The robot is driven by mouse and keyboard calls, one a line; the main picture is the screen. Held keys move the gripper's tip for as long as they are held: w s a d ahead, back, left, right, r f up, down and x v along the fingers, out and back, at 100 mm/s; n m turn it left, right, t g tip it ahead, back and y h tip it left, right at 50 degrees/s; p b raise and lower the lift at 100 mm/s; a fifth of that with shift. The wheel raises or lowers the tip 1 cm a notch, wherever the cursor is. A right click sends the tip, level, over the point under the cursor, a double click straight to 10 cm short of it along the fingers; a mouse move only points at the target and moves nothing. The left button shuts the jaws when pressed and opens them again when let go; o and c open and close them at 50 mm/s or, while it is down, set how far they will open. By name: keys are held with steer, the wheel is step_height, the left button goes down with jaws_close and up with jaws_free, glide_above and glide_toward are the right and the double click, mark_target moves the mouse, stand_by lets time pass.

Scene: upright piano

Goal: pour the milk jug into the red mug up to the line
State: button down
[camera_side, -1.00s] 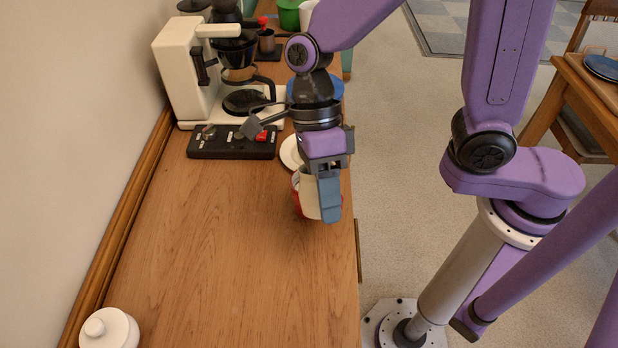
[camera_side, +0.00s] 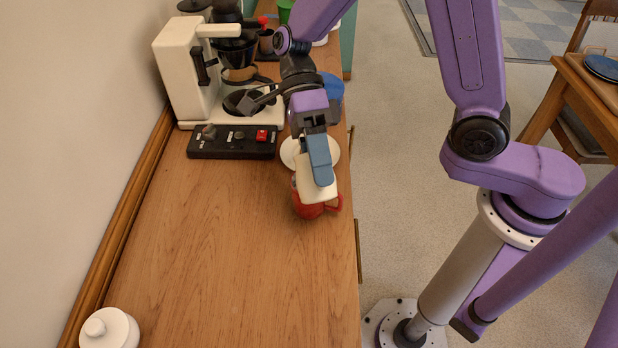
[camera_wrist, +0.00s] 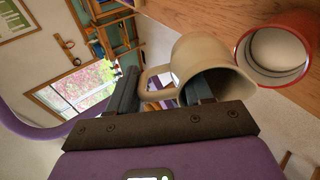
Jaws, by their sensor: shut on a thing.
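The cream milk jug (camera_side: 316,193) is tilted in my gripper (camera_side: 321,176), which is shut on it, over the red mug (camera_side: 308,211). The mug stands on the wooden counter near its right edge, partly hidden by the jug. In the wrist view the jug (camera_wrist: 208,62) shows between my fingers (camera_wrist: 160,92), its rim facing the red mug (camera_wrist: 245,58). The mug has a pale surface inside; I cannot tell whether it is milk or the inner wall. No pouring stream or fill line is visible.
A white saucer (camera_side: 289,154) lies just behind the mug. A coffee maker (camera_side: 184,75) and a black switch panel (camera_side: 220,150) stand at the back left. A white lidded pot (camera_side: 112,332) is at the near left. The counter's middle (camera_side: 210,240) is clear.

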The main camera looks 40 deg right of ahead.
steer(key=shift+w, duration=0.1)
stand_by(0.7)
steer(key=shift+w+d+r+g+y, duration=0.25)
steer(key=shift+w+r+g+y, duration=0.15)
steer(key=shift+g, duration=0.45)
steer(key=shift+w+d+r+g+y, duration=0.2)
steer(key=shift+w+r+g+y, duration=0.25)
steer(key=shift+g, duration=0.4)
stand_by(3.1)
steer(key=shift+w+d+r+g+y, duration=0.2)
steer(key=shift+g+y, duration=0.25)
steer(key=shift+g, duration=0.25)
stand_by(1.8)
